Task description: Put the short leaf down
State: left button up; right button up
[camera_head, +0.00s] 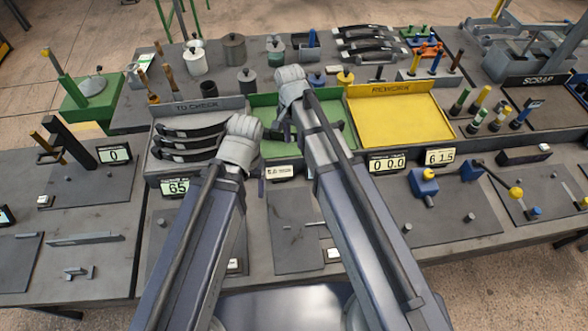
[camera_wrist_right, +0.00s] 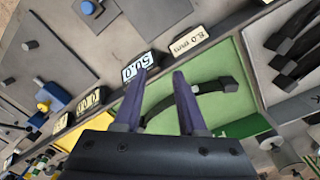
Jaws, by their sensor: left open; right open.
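The short leaf (camera_wrist_right: 212,87) is a dark, slightly curved bar with a block at its end. In the right wrist view it lies on the floor of the green tray (camera_wrist_right: 243,70).
The TO CHECK rack (camera_head: 197,106) holds several dark leaves at the left. The yellow REWORK tray (camera_head: 400,118) is empty at the right. Digital readouts (camera_head: 387,163) stand along the front edge. Pegs, weights and gauges crowd the bench around the trays.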

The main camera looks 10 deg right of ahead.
jog(key=s+a+n, duration=0.2)
jog(key=s+n, duration=0.9)
jog(key=s, duration=0.4)
jog(key=shift+a+n+h, duration=0.25)
jog(key=shift+n+h, duration=0.05)
jog(key=shift+n, duration=0.1)
notch_tip(320, 180, down, 13)
jog(key=b, duration=1.3)
